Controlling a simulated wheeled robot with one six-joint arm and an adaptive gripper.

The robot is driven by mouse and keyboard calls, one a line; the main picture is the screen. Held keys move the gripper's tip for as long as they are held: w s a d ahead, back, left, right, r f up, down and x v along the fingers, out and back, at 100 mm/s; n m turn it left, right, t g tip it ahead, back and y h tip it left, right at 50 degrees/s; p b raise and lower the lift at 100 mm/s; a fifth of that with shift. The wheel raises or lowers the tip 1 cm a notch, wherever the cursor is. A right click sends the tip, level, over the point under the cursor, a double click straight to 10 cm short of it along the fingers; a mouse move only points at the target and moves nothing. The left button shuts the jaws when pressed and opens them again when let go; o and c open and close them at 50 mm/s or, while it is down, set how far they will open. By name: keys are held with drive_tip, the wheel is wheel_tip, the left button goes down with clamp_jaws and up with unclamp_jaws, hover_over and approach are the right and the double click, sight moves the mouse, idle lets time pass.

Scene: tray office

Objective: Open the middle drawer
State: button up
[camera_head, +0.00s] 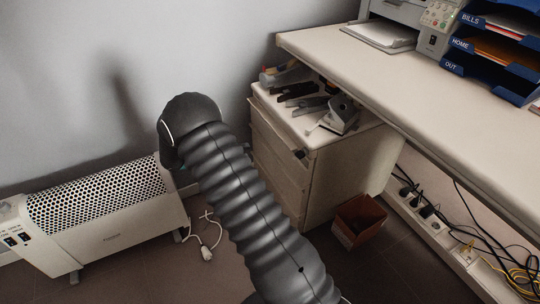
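A cream drawer cabinet (345,172) stands partly under the desk, its drawer fronts facing left and toward me. The middle drawer (278,158) shows as a pale front below the top drawer (275,124). Both look shut. A small dark lock or knob (300,153) sits near the right end of the top front. I cannot make out a handle on the middle drawer. My dark ribbed arm rises in front of the cabinet's left side and hides the lower left of the fronts. My gripper is hidden behind the arm's bent upper end.
A white heater (105,222) stands at the left by the wall, with a white plug (206,253) on the floor. A reddish bin (358,220) stands beside the cabinet. Stapler-like items and a tape dispenser (341,112) lie on its top. The desk (400,80) overhangs at right.

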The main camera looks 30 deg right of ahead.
wheel_tip(320, 180, down, 8)
drive_tip(key=w+a+f+t+h, duration=0.1)
drive_tip(key=w+t+h, duration=0.1)
drive_tip(key=w, duration=0.1)
drive_tip(key=d, duration=1.3)
drive_tip(key=shift+w+r+n+p, duration=0.15)
drive_tip(key=shift+r+n+p, duration=0.1)
drive_tip(key=shift+n+p, duration=0.15)
drive_tip(key=shift+d, duration=0.1)
clamp_jaws()
